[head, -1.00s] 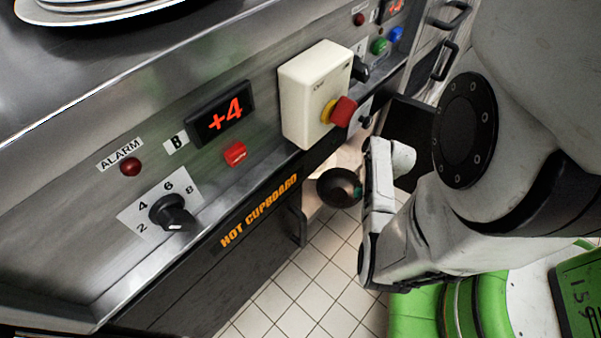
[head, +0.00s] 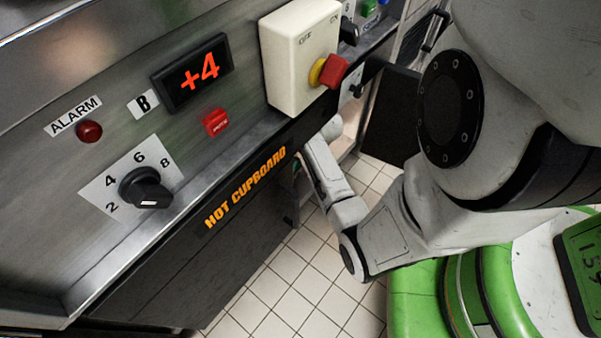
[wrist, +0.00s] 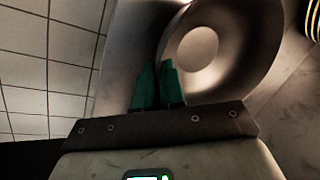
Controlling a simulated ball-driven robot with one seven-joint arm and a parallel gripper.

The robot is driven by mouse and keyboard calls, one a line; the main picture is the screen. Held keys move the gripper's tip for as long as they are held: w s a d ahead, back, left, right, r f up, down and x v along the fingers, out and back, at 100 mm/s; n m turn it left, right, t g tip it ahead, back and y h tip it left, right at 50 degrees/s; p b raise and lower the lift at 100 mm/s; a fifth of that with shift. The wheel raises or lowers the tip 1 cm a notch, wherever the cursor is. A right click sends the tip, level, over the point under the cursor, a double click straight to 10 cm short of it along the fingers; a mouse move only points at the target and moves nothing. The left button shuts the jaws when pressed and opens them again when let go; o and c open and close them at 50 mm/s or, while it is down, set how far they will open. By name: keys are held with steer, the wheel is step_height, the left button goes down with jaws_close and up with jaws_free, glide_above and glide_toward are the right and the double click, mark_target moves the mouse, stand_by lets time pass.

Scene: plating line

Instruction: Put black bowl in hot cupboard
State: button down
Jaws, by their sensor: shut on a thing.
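The hot cupboard (head: 205,262) is the dark-fronted unit with the orange label in the head view. My arm reaches in behind its front edge, so my gripper and the bowl are hidden there. In the wrist view my gripper (wrist: 158,72) has its green fingers shut on the rim of the black bowl (wrist: 238,62). The bowl looks brownish grey in this light, with a paler round centre, and extends to the upper right of the fingers. Whether it touches a shelf I cannot tell.
A control panel with a cream switch box (head: 292,55), a red display (head: 193,72) and a black knob (head: 146,190) overhangs the opening. A dark panel (head: 393,115) stands out right of my forearm. Tiled floor (head: 290,285) lies below.

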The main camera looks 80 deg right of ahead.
step_height(320, 180, down, 4)
steer(key=shift+s+r+b, duration=0.1)
steer(key=shift+r+b, duration=0.1)
steer(key=shift+b, duration=0.9)
steer(key=shift+r, duration=0.1)
steer(key=c, duration=1.2)
jaws_free()
steer(key=shift+c, duration=0.2)
steer(key=shift+r+p, duration=0.3)
steer(key=shift+p, duration=0.05)
steer(key=p+v, duration=0.1)
steer(key=v, duration=0.1)
steer(key=shift+s+r+p, duration=0.1)
steer(key=shift+r+p, duration=0.25)
steer(key=shift+r, duration=0.05)
steer(key=s+p, duration=0.4)
steer(key=s, duration=0.8)
steer(key=shift+d+f, duration=0.25)
steer(key=shift+d, duration=0.2)
